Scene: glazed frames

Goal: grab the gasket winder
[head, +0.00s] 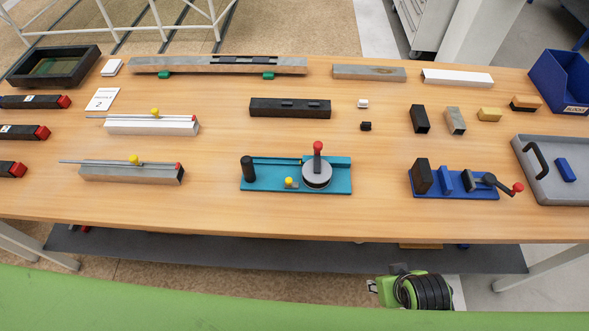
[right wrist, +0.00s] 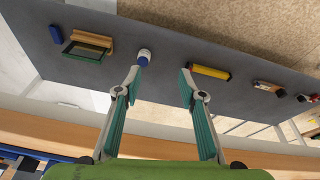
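The likely gasket winder is a teal base (head: 262,184) with a grey round drum (head: 317,176), a red-knobbed crank (head: 318,150), a black post and a small yellow knob. It lies on the wooden table (head: 215,220), near its front edge at mid-width. In the right wrist view my right gripper (right wrist: 162,73) is open with nothing between its teal-padded fingers, and the winder cannot be made out there. The gripper's fingers do not show in the head view. My left gripper is in neither view.
A blue fixture (head: 455,186) with a red-knobbed crank stands right of the winder, and a steel bar with a yellow knob (head: 132,172) stands left. A grey tray (head: 550,182) is at far right. A dark shelf (head: 290,248) runs beneath the table. Bare tabletop surrounds the winder.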

